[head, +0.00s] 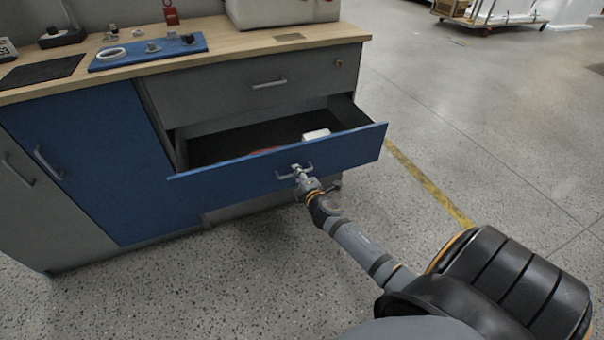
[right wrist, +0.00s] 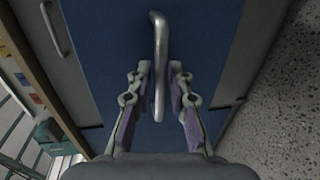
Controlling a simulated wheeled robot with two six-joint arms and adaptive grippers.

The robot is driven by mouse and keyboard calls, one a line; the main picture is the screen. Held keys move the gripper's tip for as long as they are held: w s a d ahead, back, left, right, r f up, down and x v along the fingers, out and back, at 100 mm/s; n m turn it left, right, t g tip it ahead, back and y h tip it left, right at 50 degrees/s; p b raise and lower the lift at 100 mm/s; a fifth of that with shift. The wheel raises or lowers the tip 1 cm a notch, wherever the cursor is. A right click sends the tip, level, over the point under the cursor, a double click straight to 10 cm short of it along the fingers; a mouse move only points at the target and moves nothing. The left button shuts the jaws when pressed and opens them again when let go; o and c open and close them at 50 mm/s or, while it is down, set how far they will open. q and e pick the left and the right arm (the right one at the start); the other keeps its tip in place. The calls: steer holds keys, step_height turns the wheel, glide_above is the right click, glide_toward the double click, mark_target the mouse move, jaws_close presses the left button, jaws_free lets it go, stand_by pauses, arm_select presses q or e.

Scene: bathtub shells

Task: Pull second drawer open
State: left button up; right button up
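The second drawer (head: 345,152) has a blue front and stands well out from the cabinet, with its inside showing. A white item (head: 316,134) lies in it, and part of a reddish item shows behind the front. My right gripper (head: 299,174) is at the drawer's handle, which it partly covers in the head view. In the right wrist view the metal handle (right wrist: 161,40) runs between the two fingers of my right gripper (right wrist: 159,68). The fingers are apart, with a gap visible on each side of the handle. My left gripper is not in view.
The grey top drawer (head: 220,94) above is shut. A blue cabinet door (head: 90,160) is on the left. The wooden worktop (head: 235,43) carries a blue tray (head: 125,58) with small parts. The speckled floor (head: 460,130) to the right is clear.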

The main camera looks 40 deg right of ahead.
steer(key=v, duration=1.1)
steer(key=shift+s+d, duration=0.1)
steer(key=s+a+f+m+g, duration=0.2)
steer(key=s+f+m+g, duration=0.7)
steer(key=s+f+m, duration=0.25)
steer(key=s+a+f+m+g+y, duration=0.4)
steer(key=s+a+g, duration=0.1)
steer(key=s+a, duration=0.45)
arm_select(q)
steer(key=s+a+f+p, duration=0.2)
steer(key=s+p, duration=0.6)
steer(key=p, duration=0.5)
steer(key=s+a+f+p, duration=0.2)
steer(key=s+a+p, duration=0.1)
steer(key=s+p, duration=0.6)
steer(key=p, duration=0.4)
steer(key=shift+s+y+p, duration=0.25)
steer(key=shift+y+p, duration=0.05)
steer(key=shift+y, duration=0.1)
arm_select(e)
steer(key=s+d+f, duration=0.2)
steer(key=s, duration=0.6)
steer(key=s+d+f+h, duration=0.1)
steer(key=s+d+f, duration=0.1)
steer(key=s, duration=0.7)
steer(key=shift+d+f, duration=0.2)
steer(key=shift+d, duration=0.1)
